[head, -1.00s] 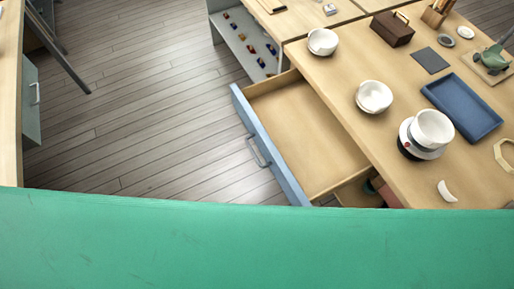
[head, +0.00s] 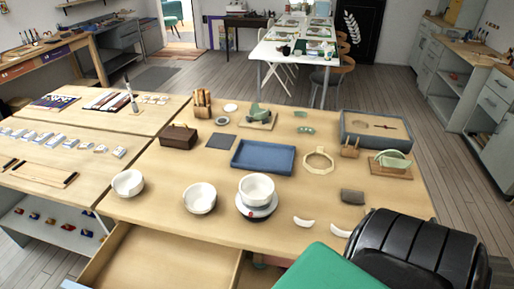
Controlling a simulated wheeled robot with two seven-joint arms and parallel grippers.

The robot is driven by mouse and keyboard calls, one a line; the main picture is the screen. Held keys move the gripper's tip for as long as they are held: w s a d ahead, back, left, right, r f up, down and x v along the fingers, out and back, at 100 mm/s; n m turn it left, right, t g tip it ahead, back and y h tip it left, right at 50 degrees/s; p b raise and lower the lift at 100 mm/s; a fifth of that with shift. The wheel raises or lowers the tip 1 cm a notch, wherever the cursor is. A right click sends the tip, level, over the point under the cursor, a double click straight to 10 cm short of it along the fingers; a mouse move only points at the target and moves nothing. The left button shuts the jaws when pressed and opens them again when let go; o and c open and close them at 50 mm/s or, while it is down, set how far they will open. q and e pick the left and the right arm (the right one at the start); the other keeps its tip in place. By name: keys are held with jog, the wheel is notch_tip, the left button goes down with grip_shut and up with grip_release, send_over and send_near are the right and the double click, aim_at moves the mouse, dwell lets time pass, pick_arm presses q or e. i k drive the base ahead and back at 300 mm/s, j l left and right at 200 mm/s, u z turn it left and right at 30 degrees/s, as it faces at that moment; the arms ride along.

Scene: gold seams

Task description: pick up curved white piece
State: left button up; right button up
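Two small curved white pieces lie near the front edge of the wooden table. One curved white piece (head: 304,222) lies to the right of the white bowl on the turntable. The other curved white piece (head: 341,232) lies further right, close to the dark ribbed shape at the lower right. Neither of my grippers shows in the head view, so nothing is seen touching either piece.
A white bowl (head: 257,188) stands on a round stand, with two more bowls (head: 199,199) (head: 128,183) to its left. A blue tray (head: 263,157) lies behind. An open drawer (head: 160,262) juts out in front. A black ribbed shape (head: 425,250) blocks the lower right.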

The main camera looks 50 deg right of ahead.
aim_at(339, 233)
jog(key=z, duration=0.4)
jog(key=k+l+z, duration=0.1)
jog(key=z, duration=0.3)
jog(key=l+z, duration=0.15)
jog(key=z, duration=0.25)
jog(key=k+l+z, duration=0.1)
jog(key=z, duration=0.3)
jog(key=l+z, duration=0.1)
jog(key=z, duration=0.3)
jog(key=l+u, duration=0.25)
jog(key=l, duration=0.6)
jog(key=i, duration=0.05)
